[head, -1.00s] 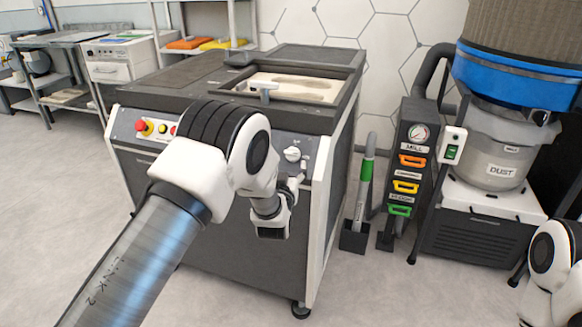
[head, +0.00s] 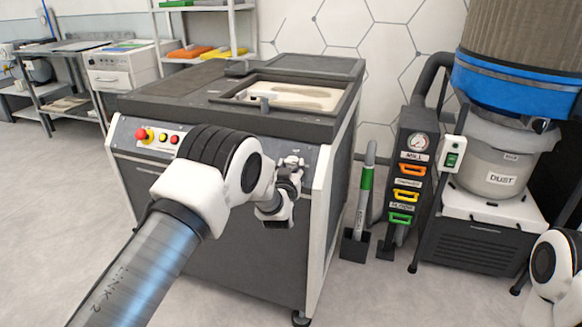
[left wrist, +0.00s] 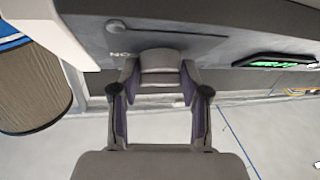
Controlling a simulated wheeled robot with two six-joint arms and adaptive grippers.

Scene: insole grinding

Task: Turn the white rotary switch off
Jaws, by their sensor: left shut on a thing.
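The white rotary switch (head: 291,161) is on the right part of the front control panel of the grinding machine (head: 230,226). My left gripper (head: 290,174) is at the panel, shut on the switch, and partly covers it. In the left wrist view, the switch knob (left wrist: 160,66) looks grey in shadow and sits between the two fingers of my left gripper (left wrist: 160,84), one on each side. The exact angle of the switch is hard to tell. My right gripper is out of view.
A red button (head: 141,134) and smaller buttons are on the panel's left. To the right stand a dark gauge unit with coloured handles (head: 405,195) and the dust collector (head: 487,165). The floor left of the machine is clear.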

